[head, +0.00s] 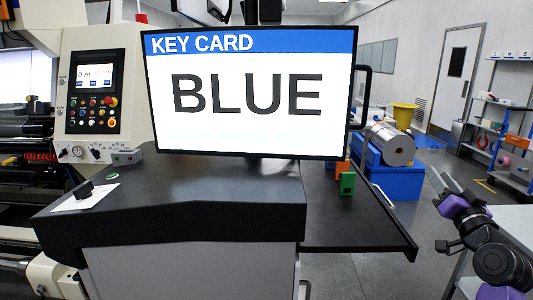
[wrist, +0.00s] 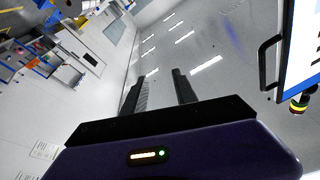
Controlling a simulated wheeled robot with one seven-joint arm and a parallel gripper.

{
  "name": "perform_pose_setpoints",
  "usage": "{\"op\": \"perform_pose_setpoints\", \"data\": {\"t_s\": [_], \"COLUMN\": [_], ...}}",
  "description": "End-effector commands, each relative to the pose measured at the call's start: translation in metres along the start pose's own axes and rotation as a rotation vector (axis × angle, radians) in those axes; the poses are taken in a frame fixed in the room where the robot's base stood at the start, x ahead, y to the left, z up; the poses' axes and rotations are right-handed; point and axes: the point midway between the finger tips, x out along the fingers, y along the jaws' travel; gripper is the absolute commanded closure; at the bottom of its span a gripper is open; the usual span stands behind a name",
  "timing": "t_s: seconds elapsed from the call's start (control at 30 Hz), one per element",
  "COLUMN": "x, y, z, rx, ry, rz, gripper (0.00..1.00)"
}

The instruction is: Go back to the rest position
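My gripper (wrist: 158,76) shows in the wrist view with its two dark fingers apart and nothing between them. It points up toward the ceiling and walls, clear of any surface. In the head view my purple and black arm is at the lower right, right of the console, and the fingers are hard to make out there. The monitor (head: 250,135) reads "KEY CARD BLUE" and stands on the dark console (head: 190,215). Part of the monitor shows at the right edge of the wrist view (wrist: 302,50).
A green block (head: 347,184) and an orange block (head: 342,168) stand on the black side shelf (head: 350,228). Behind are a metal roll on a blue stand (head: 395,180) and a yellow bin (head: 404,115). A grey table (head: 515,222) lies beside my arm.

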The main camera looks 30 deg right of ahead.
Motion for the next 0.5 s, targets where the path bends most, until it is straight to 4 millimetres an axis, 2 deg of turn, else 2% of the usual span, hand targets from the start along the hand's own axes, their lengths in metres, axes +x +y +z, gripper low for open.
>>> {"op": "perform_pose_setpoints", "data": {"t_s": [0.03, 0.2, 0.37, 0.5], "x": [-0.015, -0.066, -0.121, -0.172], "y": [-0.008, -0.034, -0.064, -0.092], "z": [0.024, 0.078, 0.117, 0.143], "rx": [-0.007, -0.047, -0.094, -0.136], "ry": [-0.009, -0.015, -0.030, -0.053], "rz": [0.011, 0.030, 0.017, -0.020], "gripper": [0.66, 0.66, 0.66, 0.66]}}
